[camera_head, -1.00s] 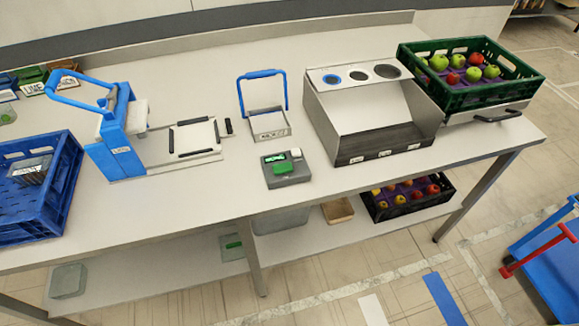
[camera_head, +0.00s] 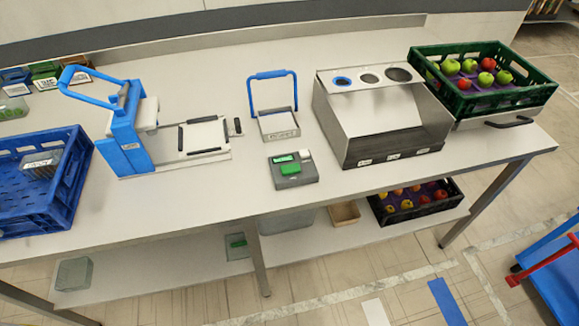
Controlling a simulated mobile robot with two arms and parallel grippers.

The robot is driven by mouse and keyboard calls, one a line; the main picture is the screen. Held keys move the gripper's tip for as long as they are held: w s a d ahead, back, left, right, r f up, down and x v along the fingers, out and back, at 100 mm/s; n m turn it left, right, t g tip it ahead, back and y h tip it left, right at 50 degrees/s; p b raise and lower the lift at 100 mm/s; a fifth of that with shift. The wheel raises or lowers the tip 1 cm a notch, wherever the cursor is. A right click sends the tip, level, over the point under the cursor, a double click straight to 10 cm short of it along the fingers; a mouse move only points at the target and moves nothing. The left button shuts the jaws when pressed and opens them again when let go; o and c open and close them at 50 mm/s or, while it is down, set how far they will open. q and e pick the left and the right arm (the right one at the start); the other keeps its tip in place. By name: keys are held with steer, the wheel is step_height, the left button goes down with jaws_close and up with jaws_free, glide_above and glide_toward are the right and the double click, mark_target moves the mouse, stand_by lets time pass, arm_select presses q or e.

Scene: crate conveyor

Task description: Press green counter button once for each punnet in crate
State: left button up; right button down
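The counter (camera_head: 293,172) is a small grey box with a green button (camera_head: 290,169) and a small green display, standing near the front edge of the bench. The display text is too small to read. A blue crate (camera_head: 62,205) stands at the left end of the bench. One clear punnet with a white label (camera_head: 41,166) shows inside it, toward its back; the crate's left part is cut off by the picture edge. Neither of my grippers is in view.
A blue lever device (camera_head: 125,140), a blue-handled metal holder (camera_head: 277,124) and a metal chute with three holes (camera_head: 380,120) stand on the bench (camera_head: 225,195). A green crate of apples (camera_head: 497,95) is at right. Bench top around the counter is clear.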

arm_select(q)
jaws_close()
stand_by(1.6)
